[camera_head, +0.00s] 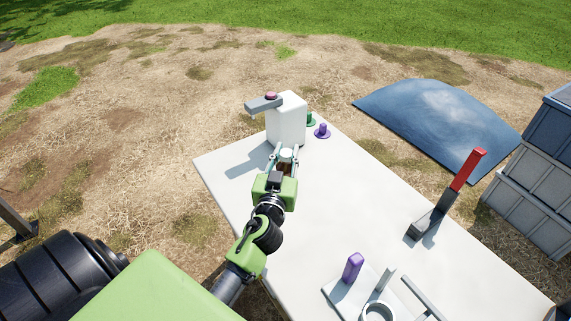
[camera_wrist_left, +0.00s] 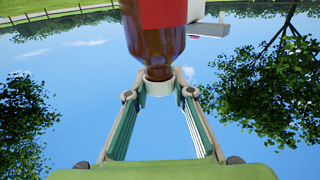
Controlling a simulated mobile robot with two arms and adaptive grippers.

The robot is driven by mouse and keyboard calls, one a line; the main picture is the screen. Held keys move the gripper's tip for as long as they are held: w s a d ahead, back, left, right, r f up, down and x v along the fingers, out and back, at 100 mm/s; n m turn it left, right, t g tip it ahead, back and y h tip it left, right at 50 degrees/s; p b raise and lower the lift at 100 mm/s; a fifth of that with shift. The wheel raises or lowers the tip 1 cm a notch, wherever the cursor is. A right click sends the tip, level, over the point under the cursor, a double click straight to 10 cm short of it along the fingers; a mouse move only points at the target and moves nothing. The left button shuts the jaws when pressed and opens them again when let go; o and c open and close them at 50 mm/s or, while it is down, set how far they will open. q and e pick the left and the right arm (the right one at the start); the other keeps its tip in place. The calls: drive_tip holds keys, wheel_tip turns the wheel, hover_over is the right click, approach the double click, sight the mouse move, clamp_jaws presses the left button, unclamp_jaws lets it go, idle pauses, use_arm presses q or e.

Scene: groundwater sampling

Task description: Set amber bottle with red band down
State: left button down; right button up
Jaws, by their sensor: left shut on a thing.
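The amber bottle (camera_wrist_left: 153,48) has a red band (camera_wrist_left: 163,14) and a white cap (camera_wrist_left: 160,86). My left gripper (camera_wrist_left: 160,90) is shut on it at the cap and neck, with a finger on each side. The left wrist picture is upside down, so the bottle is upright. In the head view my left gripper (camera_head: 284,158) is over the far left part of the white table (camera_head: 330,210), in front of a white box-shaped stand (camera_head: 287,120). There the bottle (camera_head: 285,167) is mostly hidden by the gripper. I cannot tell whether its base touches the table. My right gripper is not in view.
The stand has a grey arm (camera_head: 263,104) reaching left. A purple knob (camera_head: 322,131) and a green one (camera_head: 311,119) stand beside it. A red-handled lever (camera_head: 467,170) is at right; a plate with a purple peg (camera_head: 352,266) is at the front. The table's middle is clear.

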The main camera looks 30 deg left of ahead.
use_arm(q)
drive_tip(key=f, duration=0.1)
drive_tip(key=w+a+f, duration=0.1)
drive_tip(key=w+f+b, duration=0.1)
drive_tip(key=f, duration=0.1)
drive_tip(key=shift+w+a, duration=0.25)
drive_tip(key=shift+a, duration=0.1)
drive_tip(key=f, duration=0.2)
drive_tip(key=f+b, duration=0.1)
drive_tip(key=f, duration=0.1)
drive_tip(key=shift+w+a, duration=0.3)
drive_tip(key=shift+w, duration=0.05)
drive_tip(key=shift+f, duration=0.15)
drive_tip(key=c, duration=1.8)
unclamp_jaws()
drive_tip(key=shift+o, duration=0.2)
